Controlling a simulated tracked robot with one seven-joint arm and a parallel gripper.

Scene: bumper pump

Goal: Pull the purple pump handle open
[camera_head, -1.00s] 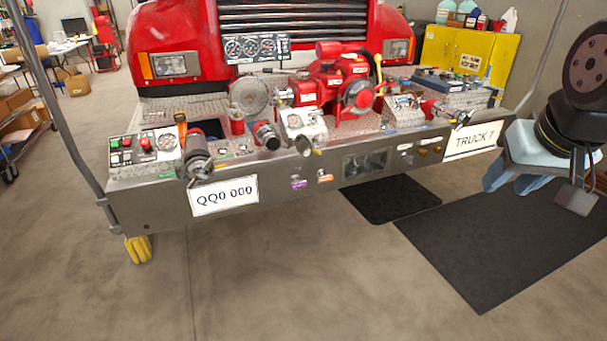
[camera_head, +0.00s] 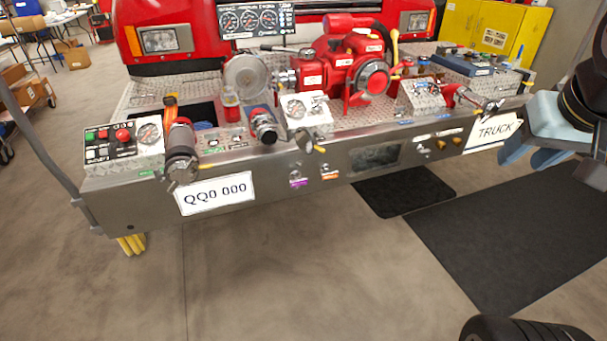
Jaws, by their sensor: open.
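The purple pump handle (camera_head: 297,180) is a small knob with a purple tag on the front face of the steel bumper (camera_head: 230,162). It sits right of the QQ0 000 plate and appears pushed in close to the panel, though it is too small to tell exactly. My gripper (camera_head: 527,152), with pale blue fingers, is at the right edge, near the TRUCK plate. It is far to the right of the purple handle and touches nothing that I can see. It is open and empty; part of it is cut off by the frame.
A similar orange-tagged handle (camera_head: 330,172) is just right of the purple one. Hose fittings (camera_head: 181,155) stick out from the bumper on the left. Black mats (camera_head: 520,230) lie on the floor at right. The floor in front of the bumper is clear.

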